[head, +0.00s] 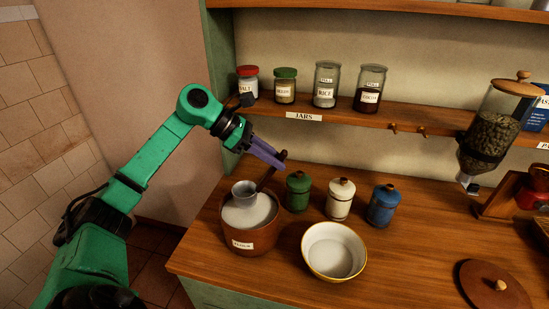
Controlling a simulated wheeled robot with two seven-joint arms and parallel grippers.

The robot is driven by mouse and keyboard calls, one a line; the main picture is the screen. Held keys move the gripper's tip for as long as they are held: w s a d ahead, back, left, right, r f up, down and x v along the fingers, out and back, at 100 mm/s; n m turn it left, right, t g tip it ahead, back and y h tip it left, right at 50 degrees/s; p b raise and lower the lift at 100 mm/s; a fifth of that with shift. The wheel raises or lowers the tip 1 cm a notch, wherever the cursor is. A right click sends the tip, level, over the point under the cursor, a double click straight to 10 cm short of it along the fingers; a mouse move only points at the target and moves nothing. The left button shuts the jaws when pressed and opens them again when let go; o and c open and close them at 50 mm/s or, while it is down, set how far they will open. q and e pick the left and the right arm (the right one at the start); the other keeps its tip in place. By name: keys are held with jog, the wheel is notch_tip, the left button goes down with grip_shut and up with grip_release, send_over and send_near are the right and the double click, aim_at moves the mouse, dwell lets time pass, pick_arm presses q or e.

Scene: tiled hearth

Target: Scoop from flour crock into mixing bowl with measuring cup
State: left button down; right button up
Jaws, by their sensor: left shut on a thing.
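The brown flour crock (223,233) stands on the wooden counter, with a label on its front and white flour inside. The metal measuring cup (244,189) is at the crock's mouth, over the flour; I cannot tell how deep it sits or whether it holds flour. Its dark brown handle rises up and to the right. My left gripper (268,157) is shut on this handle, above the crock. The white mixing bowl (334,252) with a yellow rim stands to the right of the crock, nearer the counter's front edge. My right gripper is out of view.
Green (298,192), white (340,199) and blue (383,206) canisters stand behind the bowl. A round brown lid (480,285) lies at the right. A shelf (300,114) with several jars hangs above, beside a bean dispenser (488,136). Counter between bowl and lid is clear.

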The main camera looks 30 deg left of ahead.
aim_at(282, 151)
pick_arm(q)
jog(key=shift+f+b, duration=4.15)
jog(key=shift+f, duration=0.35)
jog(key=shift+r, duration=0.1)
notch_tip(282, 151, up, 12)
jog(key=p, duration=1)
jog(key=shift+r, duration=0.25)
jog(key=shift+f, duration=0.1)
